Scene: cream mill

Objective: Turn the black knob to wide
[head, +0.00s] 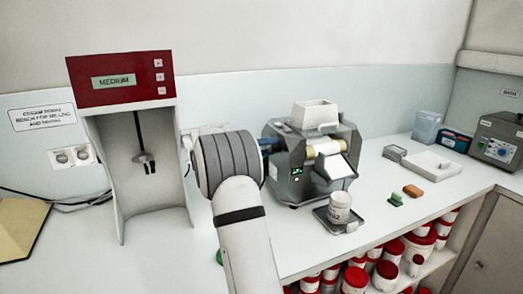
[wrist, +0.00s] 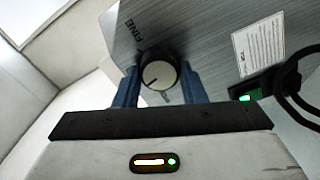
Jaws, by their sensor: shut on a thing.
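The black knob (wrist: 158,72) sits on the grey brushed-metal side of the mill in the wrist view. In the head view the mill (head: 310,165) stands on the bench, and my arm hides the knob and most of the gripper.
A red-topped mixer (head: 120,78) reading MEDIUM stands left of my arm. A white jar (head: 340,206) is in front of the mill. A green block (head: 395,199), an orange block (head: 413,191) and a white tray (head: 432,164) lie to the right. A cable loops at the wrist view's right.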

